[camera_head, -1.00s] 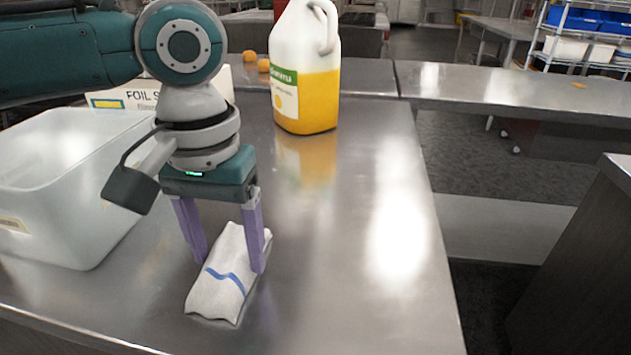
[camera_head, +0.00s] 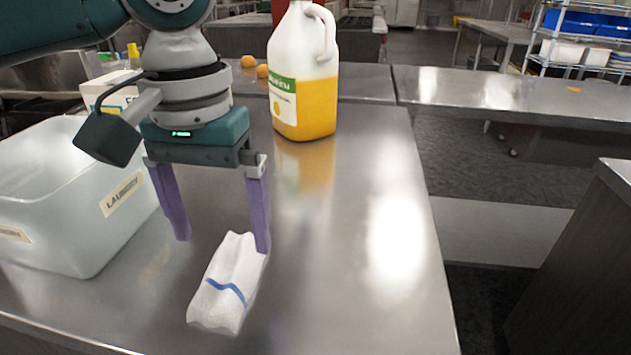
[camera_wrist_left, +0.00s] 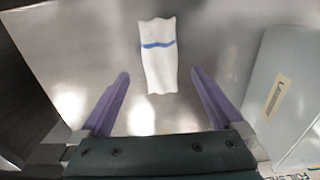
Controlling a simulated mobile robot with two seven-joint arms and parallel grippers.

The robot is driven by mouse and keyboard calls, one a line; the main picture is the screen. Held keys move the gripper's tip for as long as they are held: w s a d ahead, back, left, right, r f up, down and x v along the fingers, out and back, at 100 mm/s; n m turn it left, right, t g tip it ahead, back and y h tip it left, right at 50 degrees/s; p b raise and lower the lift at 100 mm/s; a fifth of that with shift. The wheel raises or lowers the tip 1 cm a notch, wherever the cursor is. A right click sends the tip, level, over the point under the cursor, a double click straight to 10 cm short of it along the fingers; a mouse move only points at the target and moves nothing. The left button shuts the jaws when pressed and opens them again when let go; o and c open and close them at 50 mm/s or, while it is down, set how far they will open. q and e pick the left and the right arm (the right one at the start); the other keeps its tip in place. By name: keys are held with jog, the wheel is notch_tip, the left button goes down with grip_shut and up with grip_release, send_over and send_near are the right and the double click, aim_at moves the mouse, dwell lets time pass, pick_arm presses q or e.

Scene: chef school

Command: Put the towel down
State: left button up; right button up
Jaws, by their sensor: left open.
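The white towel (camera_head: 226,288) with a blue stripe lies folded on the steel counter in the head view. It also shows in the left wrist view (camera_wrist_left: 158,68), lying flat ahead of the fingers. My left gripper (camera_head: 220,245) is open, its purple fingers wide apart and empty. It hangs just behind the towel and above the counter, with the right-hand finger overlapping the towel's far end in the head view. In the left wrist view the gripper (camera_wrist_left: 160,85) shows a finger on each side, clear of the towel. My right gripper is not in view.
A translucent bin (camera_head: 85,245) labelled laundry stands on the left of the counter (camera_head: 370,290). A jug of yellow liquid (camera_head: 305,100) stands behind the gripper, with oranges (camera_head: 262,71) farther back. The counter right of the towel is clear up to its edge.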

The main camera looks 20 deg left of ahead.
aim_at(229, 262)
pick_arm(q)
notch_tip(229, 262, up, 7)
jog(key=s+d+f+m, duration=0.1)
jog(key=d+f, duration=0.1)
jog(key=s+d+f+m+h, duration=0.1)
jog(key=s+d+f, duration=0.1)
jog(key=d, duration=0.1)
jog(key=s+d+f+m+t+h+p, duration=0.1)
jog(key=d+f+m, duration=0.1)
jog(key=d+f, duration=0.1)
jog(key=shift+s+d, duration=0.25)
jog(key=shift+s, duration=0.1)
jog(key=s+d+f, duration=0.1)
jog(key=s+d+m+t+h, duration=0.1)
jog(key=s, duration=0.1)
jog(key=shift+f, duration=0.4)
jog(key=s+a+f+t+y, duration=0.1)
jog(key=s+a+f+y, duration=0.1)
jog(key=s+a, duration=0.5)
jog(key=shift+s+a+t+y, duration=0.2)
jog(key=shift+s+t+y, duration=0.15)
jog(key=shift+s, duration=0.25)
